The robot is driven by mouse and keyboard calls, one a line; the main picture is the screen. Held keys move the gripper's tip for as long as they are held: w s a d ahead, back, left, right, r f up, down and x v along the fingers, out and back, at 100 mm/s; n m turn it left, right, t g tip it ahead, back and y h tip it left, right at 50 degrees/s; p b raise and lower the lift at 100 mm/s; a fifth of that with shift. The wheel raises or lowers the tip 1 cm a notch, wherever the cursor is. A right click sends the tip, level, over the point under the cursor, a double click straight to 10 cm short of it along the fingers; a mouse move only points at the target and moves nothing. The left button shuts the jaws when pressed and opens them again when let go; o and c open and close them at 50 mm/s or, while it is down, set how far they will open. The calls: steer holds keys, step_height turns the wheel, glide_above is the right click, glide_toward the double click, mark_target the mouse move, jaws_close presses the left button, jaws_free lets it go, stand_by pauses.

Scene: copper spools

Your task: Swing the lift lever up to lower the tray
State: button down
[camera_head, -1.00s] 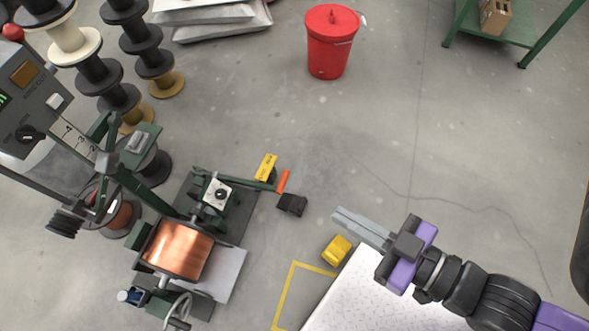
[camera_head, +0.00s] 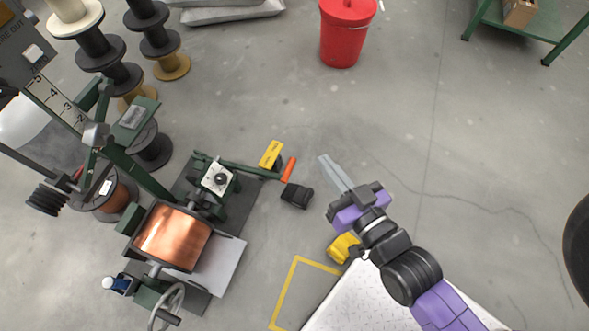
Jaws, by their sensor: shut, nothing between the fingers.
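The lift lever (camera_head: 245,170) is a green bar running right from the green winding machine, and it ends in an orange grip (camera_head: 289,169). A copper spool (camera_head: 173,237) sits in the machine. A light grey plate (camera_head: 225,266) shows beside and under the spool; I cannot tell whether it is the tray. My gripper (camera_head: 323,160) is shut and empty. Its fingertips are a short way right of the orange grip and apart from it in the picture. The height between them is hard to judge from above.
A black pedal-like block (camera_head: 297,195) lies just below the grip, and a yellow label plate (camera_head: 271,154) is above the lever. A yellow object (camera_head: 342,248) sits by the white platform (camera_head: 350,300). A red bin (camera_head: 345,35) stands farther back. Open floor lies to the right.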

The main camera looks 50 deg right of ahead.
steer(key=w+d+f+m+g+y+b, duration=0.15)
steer(key=w+d+f+m+b, duration=0.5)
steer(key=f, duration=0.85)
steer(key=w+d+f+m+g+y+b, duration=0.1)
steer(key=w+d+f+m+g+b, duration=0.3)
steer(key=d+f+m, duration=0.75)
steer(key=w+d+f+m+g+y+b, duration=0.15)
steer(key=w+d+f+b, duration=0.45)
steer(key=f, duration=1.3)
steer(key=s+a+f+m+g+y, duration=0.2)
steer(key=s+a+f+m+y, duration=0.25)
steer(key=a+m, duration=0.3)
steer(key=b+x, duration=0.7)
steer(key=x, duration=0.4)
steer(key=shift+n+h, duration=0.35)
steer(key=shift+n, duration=0.05)
steer(key=shift+w+a+r, duration=0.15)
steer(key=shift+w+r, duration=0.5)
steer(key=shift+r, duration=0.2)
steer(key=shift+w+a+r, duration=0.15)
steer(key=shift+w+r, duration=0.45)
steer(key=shift+r, duration=0.3)
steer(key=shift+r, duration=0.1)
